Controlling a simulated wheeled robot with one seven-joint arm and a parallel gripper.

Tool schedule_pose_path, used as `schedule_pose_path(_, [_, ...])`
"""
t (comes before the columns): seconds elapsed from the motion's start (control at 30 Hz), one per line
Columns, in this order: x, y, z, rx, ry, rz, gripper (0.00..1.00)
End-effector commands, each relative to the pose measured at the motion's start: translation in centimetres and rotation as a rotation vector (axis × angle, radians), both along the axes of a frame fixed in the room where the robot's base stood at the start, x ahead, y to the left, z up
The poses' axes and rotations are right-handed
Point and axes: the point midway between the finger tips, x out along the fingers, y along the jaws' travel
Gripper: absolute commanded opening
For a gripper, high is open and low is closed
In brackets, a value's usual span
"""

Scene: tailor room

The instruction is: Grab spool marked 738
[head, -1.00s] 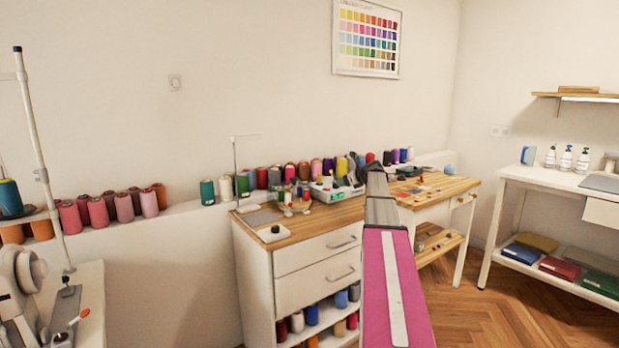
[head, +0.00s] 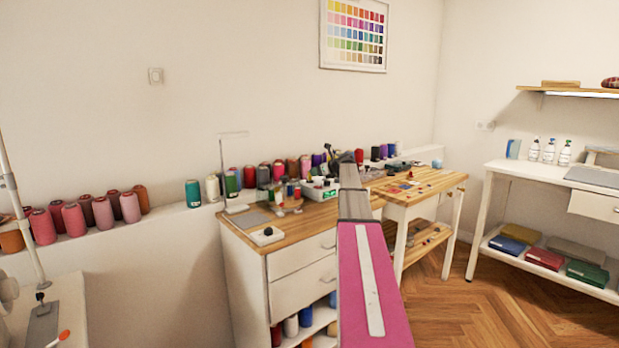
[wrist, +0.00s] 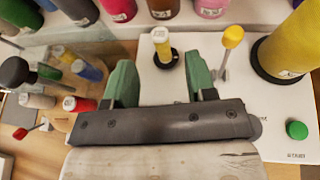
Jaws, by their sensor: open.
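Many thread spools are in view, but I cannot read 738 on any of them. In the wrist view my gripper (wrist: 161,80) is open, its two green fingers apart with nothing held. A small spool with a white top and yellow lower part (wrist: 161,44) stands just beyond the gap between the fingertips. A small red spool with a white label end (wrist: 80,104) lies left of the left finger. A large yellow spool (wrist: 291,45) stands at the right. In the head view my arm reaches over the worktop (head: 287,232); the fingers cannot be made out there.
Large spools stand along the back ledge, such as a teal one (head: 193,194). In the wrist view a yellow-topped tool (wrist: 231,38), a green knob (wrist: 296,130) and a dark round-headed item (wrist: 14,72) stand nearby. The floor (head: 480,300) at right is clear.

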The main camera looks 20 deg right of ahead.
Motion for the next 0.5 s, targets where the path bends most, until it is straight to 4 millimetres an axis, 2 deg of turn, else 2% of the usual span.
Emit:
schedule_pose_path(0.3, [3.7, 1.7, -1.1, 0.000, 0.000, 0.001, 0.51])
schedule_pose_path(0.5, [4.0, 2.0, -1.4, -0.001, 0.000, 0.000, 0.51])
